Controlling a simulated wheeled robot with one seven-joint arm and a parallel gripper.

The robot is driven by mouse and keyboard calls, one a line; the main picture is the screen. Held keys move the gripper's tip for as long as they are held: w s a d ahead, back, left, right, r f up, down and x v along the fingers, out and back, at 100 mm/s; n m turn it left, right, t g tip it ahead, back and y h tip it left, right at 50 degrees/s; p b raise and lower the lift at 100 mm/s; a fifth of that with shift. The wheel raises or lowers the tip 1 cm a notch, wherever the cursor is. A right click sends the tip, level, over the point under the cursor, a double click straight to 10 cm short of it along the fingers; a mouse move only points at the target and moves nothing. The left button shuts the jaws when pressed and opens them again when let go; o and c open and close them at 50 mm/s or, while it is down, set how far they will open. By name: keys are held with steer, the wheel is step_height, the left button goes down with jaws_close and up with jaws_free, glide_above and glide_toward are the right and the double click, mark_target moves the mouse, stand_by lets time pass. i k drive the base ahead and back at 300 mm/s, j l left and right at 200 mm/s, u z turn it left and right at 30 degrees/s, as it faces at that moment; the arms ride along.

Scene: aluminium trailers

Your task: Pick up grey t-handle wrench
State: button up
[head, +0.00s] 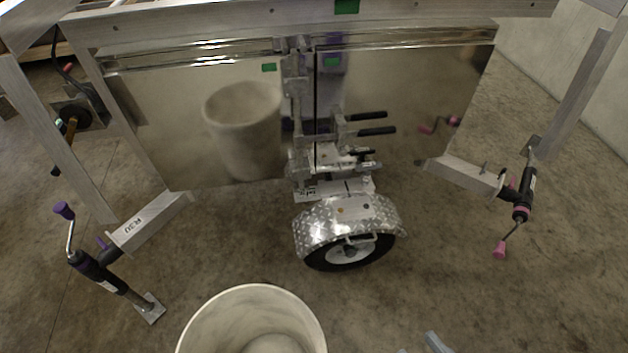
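I cannot pick out the grey t-handle wrench with certainty. A small pale bar (361,239) shows at the front of the trailer wheel, just under the fender, and it is too small to identify. A grey-blue piece (437,343) pokes up at the bottom edge, right of the bucket; it looks like the tip of my gripper, but most of it is cut off. Whether it is open or shut does not show.
A white bucket (313,318) stands at the bottom centre. The trailer wheel (318,257) sits under a diamond-plate fender (318,224). Jack legs stand at left (97,273) and right (526,190). Shiny panels (400,85) mirror the bucket. Concrete floor (450,280) is clear at lower right.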

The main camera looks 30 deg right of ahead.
mark_target(367, 167)
steer(key=i+l+u, duration=0.15)
steer(key=l+u, duration=0.35)
steer(key=i+l+u, duration=0.1)
steer(key=l+u, duration=0.85)
steer(key=l, duration=0.45)
steer(key=k+l+u, duration=0.1)
steer(key=l, duration=0.4)
steer(key=k+l, duration=0.1)
steer(key=l, duration=0.35)
steer(key=l+u, duration=0.15)
steer(key=l, duration=0.3)
steer(key=k, duration=0.05)
